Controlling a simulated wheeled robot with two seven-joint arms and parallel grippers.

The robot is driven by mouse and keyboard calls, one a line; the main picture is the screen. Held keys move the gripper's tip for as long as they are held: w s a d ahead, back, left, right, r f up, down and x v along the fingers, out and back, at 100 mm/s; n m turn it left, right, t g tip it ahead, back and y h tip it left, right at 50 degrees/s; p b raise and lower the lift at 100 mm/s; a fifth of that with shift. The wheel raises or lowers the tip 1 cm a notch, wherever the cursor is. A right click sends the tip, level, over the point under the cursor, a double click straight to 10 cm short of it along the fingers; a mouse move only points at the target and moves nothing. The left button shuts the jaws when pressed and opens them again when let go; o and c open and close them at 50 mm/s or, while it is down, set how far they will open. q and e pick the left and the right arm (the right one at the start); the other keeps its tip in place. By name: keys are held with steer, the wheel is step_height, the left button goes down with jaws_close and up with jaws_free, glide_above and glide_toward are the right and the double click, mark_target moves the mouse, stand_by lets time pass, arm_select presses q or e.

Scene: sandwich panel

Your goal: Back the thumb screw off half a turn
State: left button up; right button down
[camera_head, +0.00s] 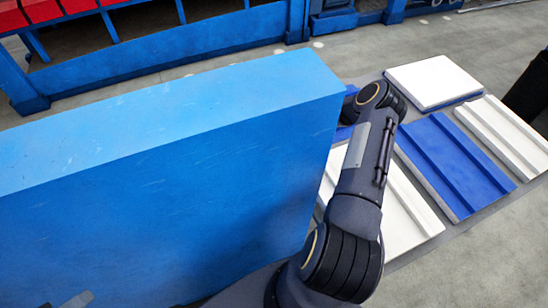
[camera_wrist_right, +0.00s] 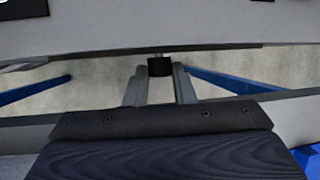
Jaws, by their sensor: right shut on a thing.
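In the right wrist view a small black thumb screw (camera_wrist_right: 159,67) sits under the edge of a grey panel (camera_wrist_right: 160,28). The two grey fingers of my right gripper (camera_wrist_right: 160,78) stand on either side of the screw's head and are shut on it. The screw's turn angle cannot be told. In the head view my right arm reaches behind a large blue block, which hides the right gripper and the screw.
The large blue block (camera_head: 170,190) fills the left of the head view. White and blue panels (camera_head: 455,165) lie to the right of my right arm. A blue rack (camera_head: 150,55) with red bins (camera_head: 40,10) stands at the back. Grey floor lies between.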

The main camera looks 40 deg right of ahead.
steer(key=shift+t, duration=0.3)
steer(key=c, duration=1.2)
jaws_free()
steer(key=b+v, duration=0.1)
steer(key=v, duration=0.7)
steer(key=shift+a+b, duration=0.1)
steer(key=shift+b, duration=0.25)
steer(key=shift+f, duration=0.1)
